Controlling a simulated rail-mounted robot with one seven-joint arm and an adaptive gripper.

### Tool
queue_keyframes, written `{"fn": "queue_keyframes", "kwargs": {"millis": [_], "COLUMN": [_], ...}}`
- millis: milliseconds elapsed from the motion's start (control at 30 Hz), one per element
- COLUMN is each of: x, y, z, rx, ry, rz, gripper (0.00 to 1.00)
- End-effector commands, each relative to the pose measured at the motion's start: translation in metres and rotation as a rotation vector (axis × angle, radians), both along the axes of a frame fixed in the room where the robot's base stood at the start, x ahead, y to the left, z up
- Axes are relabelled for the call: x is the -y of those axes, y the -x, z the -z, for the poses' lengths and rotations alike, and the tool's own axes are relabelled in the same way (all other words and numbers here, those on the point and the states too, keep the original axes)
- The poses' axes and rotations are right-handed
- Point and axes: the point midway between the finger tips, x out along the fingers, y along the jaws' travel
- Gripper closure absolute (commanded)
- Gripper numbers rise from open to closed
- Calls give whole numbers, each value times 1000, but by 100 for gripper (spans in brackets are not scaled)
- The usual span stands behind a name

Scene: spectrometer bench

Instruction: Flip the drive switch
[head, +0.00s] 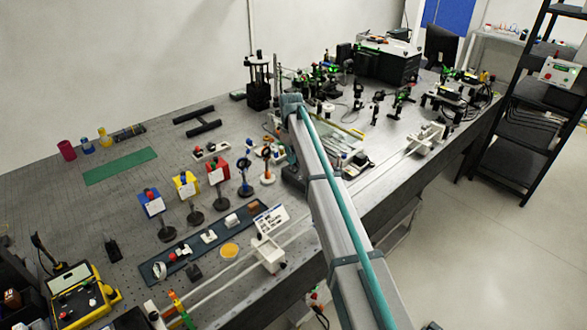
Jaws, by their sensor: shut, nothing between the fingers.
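No part is clearly labelled as the drive switch at this size. A yellow-framed control box (76,298) with a dark panel and small knobs or switches stands at the bottom left of the bench. A pale box with a green panel and a red button (558,73) sits on the black shelf rack at the right. I cannot tell which of them, if either, carries the drive switch, or the position of any switch. My arm reaches from the bottom right to the bench middle and bends down there. My gripper's fingers are hidden behind my arm.
The bench (60,205) holds blue, yellow and red blocks on posts, a dark strip with small parts (160,268), and a green mat (120,166). Crowded optics stand at the back right. A long rail runs along the front edge. The left bench is mostly clear.

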Motion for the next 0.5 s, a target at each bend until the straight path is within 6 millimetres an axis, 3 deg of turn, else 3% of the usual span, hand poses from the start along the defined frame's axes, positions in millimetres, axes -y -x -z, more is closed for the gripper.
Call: {"fn": "queue_keyframes", "kwargs": {"millis": [500], "x": [0], "y": [0], "z": [-39], "rx": [1], "ry": [0], "rz": [0], "gripper": [100]}}
